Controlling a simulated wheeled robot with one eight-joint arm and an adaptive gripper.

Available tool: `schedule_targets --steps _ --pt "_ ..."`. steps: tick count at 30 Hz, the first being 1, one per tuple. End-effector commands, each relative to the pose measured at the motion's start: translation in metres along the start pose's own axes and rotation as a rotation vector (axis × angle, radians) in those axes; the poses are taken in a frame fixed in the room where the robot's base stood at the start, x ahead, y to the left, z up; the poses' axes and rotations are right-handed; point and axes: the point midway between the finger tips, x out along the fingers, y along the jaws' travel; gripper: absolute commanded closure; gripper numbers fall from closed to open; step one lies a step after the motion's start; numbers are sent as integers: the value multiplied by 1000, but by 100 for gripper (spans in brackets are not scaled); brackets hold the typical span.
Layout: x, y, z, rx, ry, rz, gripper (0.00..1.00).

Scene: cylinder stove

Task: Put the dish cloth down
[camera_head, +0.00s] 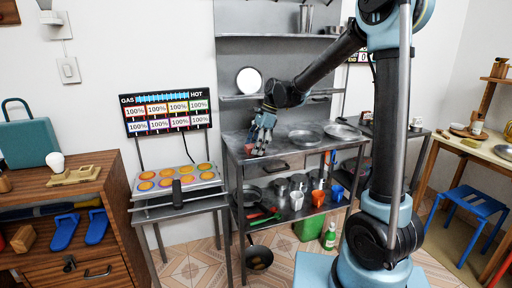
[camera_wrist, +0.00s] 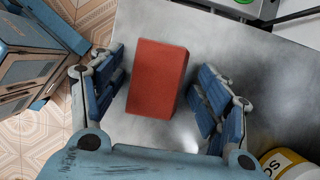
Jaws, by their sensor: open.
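A red-orange rectangular block-shaped thing (camera_wrist: 157,78), which looks like the dish cloth, lies on the grey metal tabletop (camera_wrist: 150,135) in the wrist view. My gripper (camera_wrist: 163,68) is open, with one blue-padded finger on each side of it and gaps visible between. I cannot tell how far above the top the fingertips are. In the head view my gripper (camera_head: 262,143) points down over the left end of the metal table (camera_head: 290,148).
Round metal pans (camera_head: 306,137) stand on the table to the right of my gripper. A yellow-and-white container (camera_wrist: 290,165) is near the gripper in the wrist view. A hot tray stand (camera_head: 178,190) is to the left. Pots and cups (camera_head: 297,200) fill the shelf below.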

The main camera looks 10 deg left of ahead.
Motion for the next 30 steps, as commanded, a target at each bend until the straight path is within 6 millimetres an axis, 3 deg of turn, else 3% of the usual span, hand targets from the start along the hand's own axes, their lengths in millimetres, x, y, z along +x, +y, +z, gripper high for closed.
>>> schedule_targets --steps 8,21,30 --pt "-14 0 3 0 -1 0 31" --pt "-96 0 3 1 -1 0 31" --pt "-124 0 3 -1 -1 0 31"
